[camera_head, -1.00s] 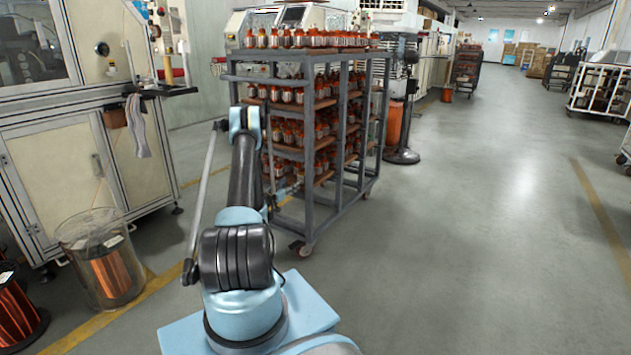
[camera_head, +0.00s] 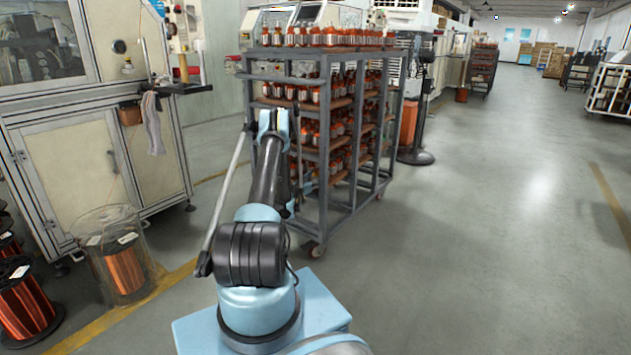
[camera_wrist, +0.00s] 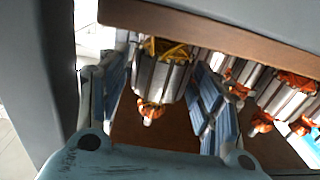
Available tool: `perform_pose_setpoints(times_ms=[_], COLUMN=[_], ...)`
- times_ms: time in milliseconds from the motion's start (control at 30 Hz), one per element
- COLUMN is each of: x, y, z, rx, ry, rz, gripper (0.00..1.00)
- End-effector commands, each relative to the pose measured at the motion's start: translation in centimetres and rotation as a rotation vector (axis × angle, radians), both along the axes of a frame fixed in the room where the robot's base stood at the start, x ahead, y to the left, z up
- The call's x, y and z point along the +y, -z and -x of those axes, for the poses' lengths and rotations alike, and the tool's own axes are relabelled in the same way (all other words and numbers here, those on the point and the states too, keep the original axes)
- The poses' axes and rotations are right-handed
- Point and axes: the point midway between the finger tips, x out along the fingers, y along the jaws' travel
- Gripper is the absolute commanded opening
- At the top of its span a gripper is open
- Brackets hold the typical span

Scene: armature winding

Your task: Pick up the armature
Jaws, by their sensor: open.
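In the wrist view, an armature (camera_wrist: 160,78) with a silver core, yellow winding and orange end sits between the fingers of my gripper (camera_wrist: 165,105). The left finger is beside it with a gap. The right finger is close to it, and I cannot tell whether they touch. My gripper is open. More armatures (camera_wrist: 290,95) show to the right in the wrist view. In the head view, rows of armatures (camera_head: 325,37) stand on the grey rack (camera_head: 323,140); my arm reaches to the rack's left side, and my gripper is not clearly visible there.
A brown shelf board (camera_wrist: 220,30) and a grey rack post (camera_wrist: 60,75) lie close around my gripper in the wrist view. A winding machine (camera_head: 80,150) and a clear bin with a copper spool (camera_head: 122,260) stand left.

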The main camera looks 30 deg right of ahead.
Motion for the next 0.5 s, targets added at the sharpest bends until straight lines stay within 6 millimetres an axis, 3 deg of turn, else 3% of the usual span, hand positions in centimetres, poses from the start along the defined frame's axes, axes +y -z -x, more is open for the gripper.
perform_pose_setpoints(times_ms=[167,400,500], x=[-0.14,-0.2,-0.21], y=[-0.01,-0.02,-0.07], z=[0.08,0.15,0.14], rx=[0.0,0.0,0.0], ry=[0.001,0.002,0.002], rz=[0.0,0.0,0.0], gripper=[0.59,0.06,0.06])
